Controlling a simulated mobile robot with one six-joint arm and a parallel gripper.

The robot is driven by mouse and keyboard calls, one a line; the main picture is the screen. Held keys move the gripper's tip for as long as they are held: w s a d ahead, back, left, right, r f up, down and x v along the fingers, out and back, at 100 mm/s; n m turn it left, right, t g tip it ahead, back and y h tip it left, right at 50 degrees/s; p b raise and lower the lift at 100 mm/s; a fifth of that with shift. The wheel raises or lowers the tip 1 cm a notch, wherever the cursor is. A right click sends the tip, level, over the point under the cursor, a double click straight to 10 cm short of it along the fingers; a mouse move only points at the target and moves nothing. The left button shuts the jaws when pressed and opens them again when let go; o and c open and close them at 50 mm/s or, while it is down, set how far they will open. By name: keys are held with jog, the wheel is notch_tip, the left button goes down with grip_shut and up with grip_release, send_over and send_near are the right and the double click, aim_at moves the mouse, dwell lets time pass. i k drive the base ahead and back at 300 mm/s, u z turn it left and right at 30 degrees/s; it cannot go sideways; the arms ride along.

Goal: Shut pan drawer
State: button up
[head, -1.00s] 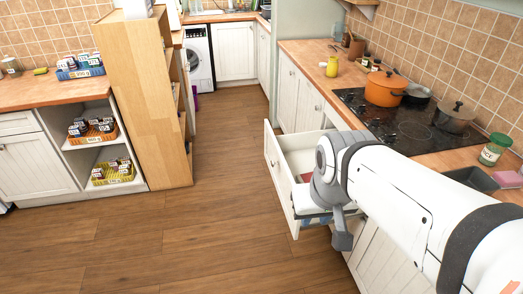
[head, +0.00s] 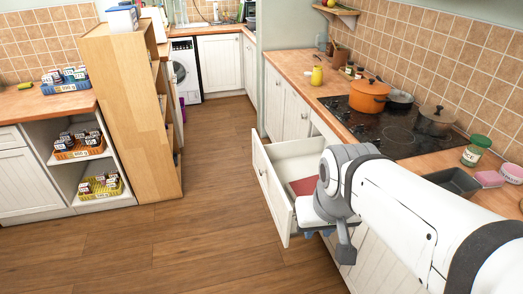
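The pan drawer (head: 268,188) stands pulled out from the white base cabinet under the hob (head: 385,128). Its white front faces left, and a reddish flat item (head: 304,186) lies inside. My arm reaches in from the lower right, and its wrist covers the near end of the drawer. My gripper (head: 346,254) hangs at the near side of the drawer; its fingers are mostly hidden, so I cannot tell whether it is open or touching the drawer.
An orange pot (head: 368,97), a grey pot (head: 435,121) and a black pan (head: 400,101) stand on the hob. A wooden shelf unit (head: 125,115) stands left across the aisle. The wooden floor (head: 215,180) between is clear.

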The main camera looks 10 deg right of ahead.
aim_at(276, 165)
jog(key=z, duration=0.15)
jog(key=i, duration=1.4)
jog(key=u, duration=0.1)
